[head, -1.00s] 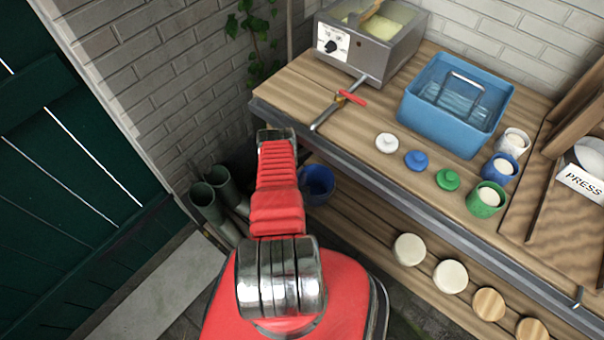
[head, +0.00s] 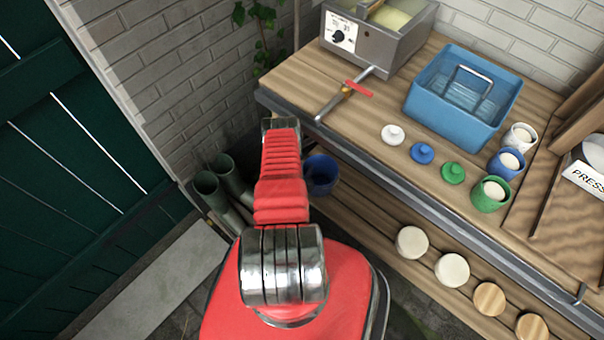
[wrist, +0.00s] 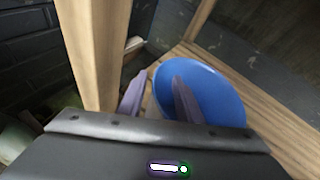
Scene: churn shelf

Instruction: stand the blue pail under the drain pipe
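The blue pail (head: 321,172) sits at the left end of the lower shelf, partly behind my red arm in the head view. In the wrist view the pail (wrist: 208,88) shows its round opening close ahead. My gripper (wrist: 158,80) is open, its two fingers apart. The left finger is outside the near rim; the right finger overlaps the pail's opening. I cannot tell whether either touches. In the head view my arm hides the gripper. The drain pipe (head: 342,95), with a red handle, sticks out from the metal vat over the bench's front edge.
A wooden post (wrist: 95,45) stands close left of the fingers in the wrist view. Green pipes (head: 222,188) lean left of the pail. Round discs (head: 452,271) lie along the lower shelf. A blue basin (head: 465,98) and small pots crowd the bench top.

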